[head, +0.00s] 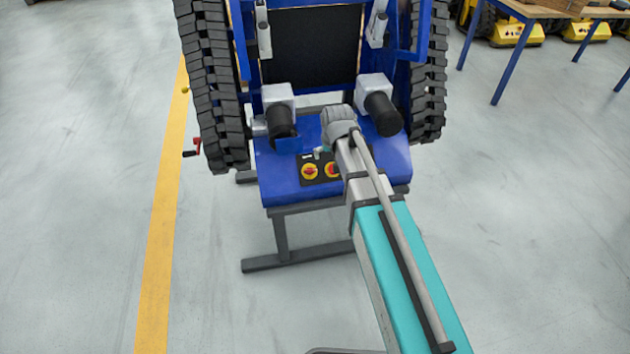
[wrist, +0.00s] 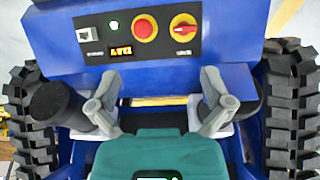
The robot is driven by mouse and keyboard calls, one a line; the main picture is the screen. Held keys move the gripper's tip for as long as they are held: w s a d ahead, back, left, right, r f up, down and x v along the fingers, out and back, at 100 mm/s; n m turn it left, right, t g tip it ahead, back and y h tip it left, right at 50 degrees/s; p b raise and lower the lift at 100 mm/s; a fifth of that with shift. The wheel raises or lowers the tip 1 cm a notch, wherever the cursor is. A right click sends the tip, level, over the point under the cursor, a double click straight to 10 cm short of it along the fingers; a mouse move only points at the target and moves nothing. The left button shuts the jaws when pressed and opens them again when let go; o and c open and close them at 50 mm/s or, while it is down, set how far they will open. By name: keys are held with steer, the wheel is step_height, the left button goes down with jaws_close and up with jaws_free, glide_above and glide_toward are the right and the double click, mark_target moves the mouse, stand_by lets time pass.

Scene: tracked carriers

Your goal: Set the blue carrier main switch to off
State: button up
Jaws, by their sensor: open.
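The blue carrier (head: 285,186) stands ahead with a black control panel on its sloped front. The main switch, a red rotary handle on a yellow disc, sits at the right of the panel in the wrist view (wrist: 183,27) and at the left in the head view (head: 309,171). Its handle looks roughly horizontal in the wrist view. My gripper (wrist: 159,76) is open and empty, its fingers apart from the switch and below the panel in the wrist picture. In the head view my wrist hides most of the gripper and part of the panel.
A red round button on yellow (wrist: 145,28) sits close beside the switch. A lit orange display (wrist: 121,51) and a white-framed fitting (wrist: 88,34) share the panel. Black cylinders (head: 383,113) and tracks (head: 210,85) flank it. A table (head: 545,10) stands far right; floor around is clear.

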mark_target(311, 170)
steer(key=w+a+f+b, duration=0.2)
steer(key=w+a+f, duration=0.1)
steer(key=a, duration=0.2)
steer(key=shift+w+a+f+n+t+b, duration=0.2)
steer(key=shift+w+f+n+t+b, duration=0.1)
steer(key=shift+b, duration=0.1)
steer(key=shift+f, duration=0.1)
steer(key=b+x, duration=1.2)
steer(key=x, duration=0.1)
steer(key=shift+w+a+f+b, duration=0.15)
steer(key=shift+a+f+b, duration=0.1)
steer(key=shift+b, duration=0.15)
stand_by(0.5)
